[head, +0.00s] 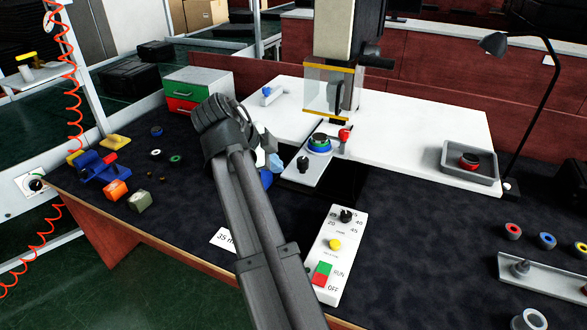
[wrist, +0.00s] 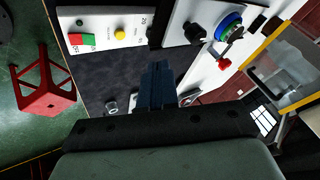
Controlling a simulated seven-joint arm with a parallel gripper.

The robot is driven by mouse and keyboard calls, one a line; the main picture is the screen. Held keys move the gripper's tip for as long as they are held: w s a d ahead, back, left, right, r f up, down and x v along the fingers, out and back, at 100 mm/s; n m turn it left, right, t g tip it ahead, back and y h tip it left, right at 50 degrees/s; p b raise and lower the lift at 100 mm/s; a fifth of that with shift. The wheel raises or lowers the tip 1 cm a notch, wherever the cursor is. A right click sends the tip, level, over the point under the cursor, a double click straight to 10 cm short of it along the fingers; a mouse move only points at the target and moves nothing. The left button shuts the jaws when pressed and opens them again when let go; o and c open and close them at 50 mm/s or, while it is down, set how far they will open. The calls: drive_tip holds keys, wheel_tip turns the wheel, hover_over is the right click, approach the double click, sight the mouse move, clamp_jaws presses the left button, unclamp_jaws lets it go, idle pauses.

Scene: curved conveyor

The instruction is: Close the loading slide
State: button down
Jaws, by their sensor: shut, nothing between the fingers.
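The loading slide (head: 304,178) is a pale plate reaching out from under the press head toward the front. It carries a black knob (head: 303,163) near its front end and a blue-green ringed seat (head: 319,145) further back. In the wrist view the slide (wrist: 182,42) shows at upper middle, with its black knob (wrist: 195,32) and ringed seat (wrist: 228,25). My gripper (wrist: 157,68) has its dark fingers together and empty, with the tips beside the slide's front end in that picture. I cannot tell the gap. In the head view my arm mostly hides the gripper.
A clear guard (head: 331,92) with yellow edges hangs over the slide's back. A red-knobbed lever (head: 345,135) stands beside the seat. A control box (head: 334,255) stands in front.

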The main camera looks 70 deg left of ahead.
sight(318, 146)
drive_tip(key=x, duration=0.3)
drive_tip(key=a+x, duration=0.1)
drive_tip(key=x, duration=0.7)
drive_tip(key=shift+w+a+r, duration=0.15)
drive_tip(key=shift+a+r, duration=0.2)
drive_tip(key=shift+a, duration=0.05)
drive_tip(key=shift+w+a, duration=0.55)
drive_tip(key=shift+a, duration=0.25)
drive_tip(key=shift+w+a, duration=0.2)
drive_tip(key=shift+a, duration=0.05)
drive_tip(key=w+a, duration=0.8)
drive_tip(key=shift+w+a, duration=0.3)
drive_tip(key=shift+a, duration=0.1)
drive_tip(key=shift+w+a, duration=0.25)
drive_tip(key=shift+w, duration=0.15)
drive_tip(key=shift+r, duration=0.1)
drive_tip(key=shift+d, duration=0.1)
